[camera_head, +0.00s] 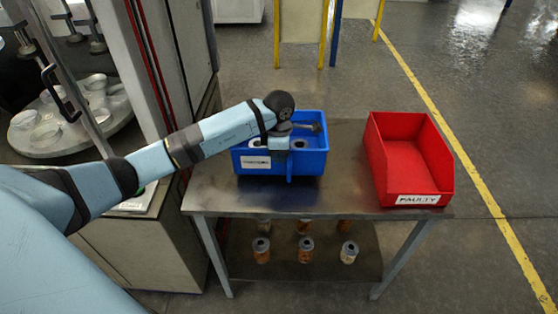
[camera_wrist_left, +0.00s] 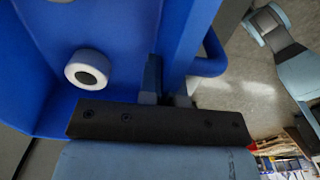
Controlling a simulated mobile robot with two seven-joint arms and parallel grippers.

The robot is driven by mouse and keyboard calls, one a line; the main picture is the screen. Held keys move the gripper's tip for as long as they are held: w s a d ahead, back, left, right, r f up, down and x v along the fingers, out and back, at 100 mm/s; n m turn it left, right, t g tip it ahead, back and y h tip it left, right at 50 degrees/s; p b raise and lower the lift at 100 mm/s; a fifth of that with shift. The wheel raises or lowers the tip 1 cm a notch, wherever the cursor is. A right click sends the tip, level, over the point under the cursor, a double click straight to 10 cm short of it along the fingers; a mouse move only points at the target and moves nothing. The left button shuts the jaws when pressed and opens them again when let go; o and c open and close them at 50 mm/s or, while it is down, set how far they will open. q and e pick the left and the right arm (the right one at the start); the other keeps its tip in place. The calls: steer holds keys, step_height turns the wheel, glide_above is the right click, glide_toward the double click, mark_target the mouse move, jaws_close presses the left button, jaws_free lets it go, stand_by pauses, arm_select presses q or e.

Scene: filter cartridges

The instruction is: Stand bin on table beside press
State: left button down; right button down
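The blue bin (camera_head: 262,182) stands upright on the table (camera_head: 345,190), left of its middle, with a white label on its front. Cartridges with pale rings (camera_head: 298,144) are inside it. One ringed cartridge (camera_wrist_left: 87,69) also shows inside the blue bin (camera_wrist_left: 115,25) in the left wrist view. My left gripper (camera_head: 312,127) is at the bin's top on the right side.
A red bin (camera_head: 405,160) labelled FAULTY stands at the table's right. A machine (camera_head: 160,70) with an open door and round plate (camera_head: 60,145) borders the table on the left. Several cartridges (camera_head: 305,250) stand on the lower shelf. Bare tabletop lies between the bins.

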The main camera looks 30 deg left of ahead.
arm_select(q)
step_height(320, 180, down, 2)
steer(key=shift+f, duration=0.25)
steer(key=shift+f, duration=0.15)
steer(key=c, duration=1.3)
jaws_free()
